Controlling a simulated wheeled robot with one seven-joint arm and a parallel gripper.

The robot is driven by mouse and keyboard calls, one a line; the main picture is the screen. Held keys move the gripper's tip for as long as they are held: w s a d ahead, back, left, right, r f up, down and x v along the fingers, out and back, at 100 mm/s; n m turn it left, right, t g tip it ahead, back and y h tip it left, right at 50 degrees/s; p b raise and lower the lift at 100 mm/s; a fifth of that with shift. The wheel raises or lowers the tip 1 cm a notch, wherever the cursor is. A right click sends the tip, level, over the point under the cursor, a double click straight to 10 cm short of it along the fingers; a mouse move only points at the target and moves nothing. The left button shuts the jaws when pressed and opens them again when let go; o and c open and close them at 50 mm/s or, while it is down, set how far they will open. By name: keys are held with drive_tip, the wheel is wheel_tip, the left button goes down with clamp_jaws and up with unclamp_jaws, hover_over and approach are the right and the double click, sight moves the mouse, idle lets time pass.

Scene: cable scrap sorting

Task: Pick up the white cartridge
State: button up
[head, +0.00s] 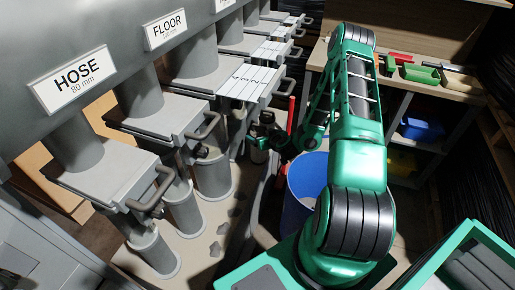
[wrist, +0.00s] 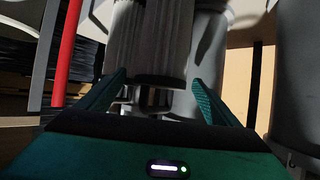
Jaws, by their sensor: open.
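My gripper (wrist: 160,77) is open in the wrist view, its two green fingers apart. A pale, ribbed cylinder (wrist: 150,40), which looks like the white cartridge, stands just beyond and between the fingertips. It looks shaded grey, and its top is cut off by the picture edge. I cannot tell whether the fingers touch it. In the head view my gripper (head: 265,137) is at the end of the green arm, beside the row of grey pipes. A small pale piece (head: 258,153) shows just below it, mostly hidden.
Grey slide gates with handles and pipes line the left, under a HOSE sign (head: 80,78). A blue bin (head: 304,190) stands right of the gripper. A red post (head: 290,115) is close by; it also shows in the wrist view (wrist: 68,55). A wooden bench (head: 440,88) holds tools.

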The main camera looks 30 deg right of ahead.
drive_tip(key=shift+x, duration=1.55)
drive_tip(key=c, duration=1.7)
drive_tip(key=shift+o, duration=0.2)
drive_tip(key=shift+s+r, duration=0.1)
drive_tip(key=shift+r, duration=0.05)
